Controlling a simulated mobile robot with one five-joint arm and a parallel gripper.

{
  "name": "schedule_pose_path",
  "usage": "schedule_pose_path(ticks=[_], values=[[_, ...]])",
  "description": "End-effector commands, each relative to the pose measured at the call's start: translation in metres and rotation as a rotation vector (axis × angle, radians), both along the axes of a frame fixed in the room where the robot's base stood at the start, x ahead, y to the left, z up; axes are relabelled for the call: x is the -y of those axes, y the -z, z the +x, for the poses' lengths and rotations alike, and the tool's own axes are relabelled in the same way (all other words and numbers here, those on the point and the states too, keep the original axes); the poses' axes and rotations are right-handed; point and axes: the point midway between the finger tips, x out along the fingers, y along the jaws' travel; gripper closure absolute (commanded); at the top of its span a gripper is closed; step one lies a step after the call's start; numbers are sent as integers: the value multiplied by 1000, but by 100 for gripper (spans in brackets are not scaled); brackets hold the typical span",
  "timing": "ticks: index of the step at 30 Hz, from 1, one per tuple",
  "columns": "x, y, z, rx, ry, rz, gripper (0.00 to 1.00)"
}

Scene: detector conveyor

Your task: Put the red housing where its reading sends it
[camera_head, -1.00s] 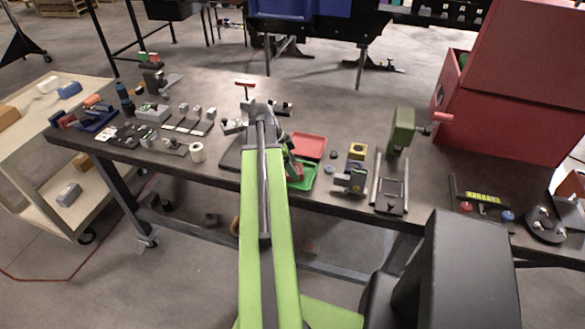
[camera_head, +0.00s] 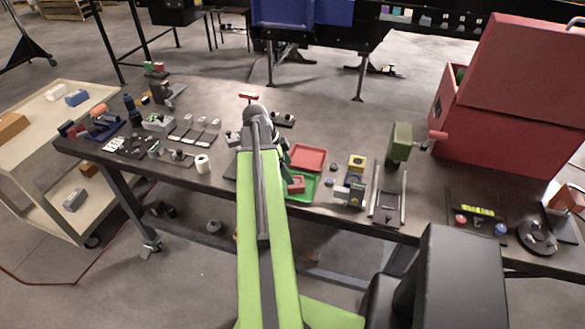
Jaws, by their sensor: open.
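The red housing (camera_head: 297,184) is a small red block lying in the green tray (camera_head: 303,195), just right of my arm. The red tray (camera_head: 308,158) lies directly behind the green one and looks empty. My gripper (camera_head: 284,152) is open, mostly hidden behind my arm's end, beside the trays and apart from the housing. A dark panel with a lit yellow-green bar (camera_head: 478,211) lies at the right, with a red and a blue knob before it; its reading is too small to make out.
Small parts crowd the left; the table's back middle is clear.

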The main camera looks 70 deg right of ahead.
Motion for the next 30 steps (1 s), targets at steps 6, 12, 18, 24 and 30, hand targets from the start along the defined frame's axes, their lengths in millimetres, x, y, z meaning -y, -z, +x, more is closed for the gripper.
schedule_pose_path(ticks=[6,12,18,24,30], values=[[-8,-52,16,0,-1,0,20],[-10,-55,20,0,0,1,20],[-10,-53,21,-1,-3,1,20],[-67,-49,106,6,-370,98,20],[-242,-41,255,-16,-1262,304,20]])
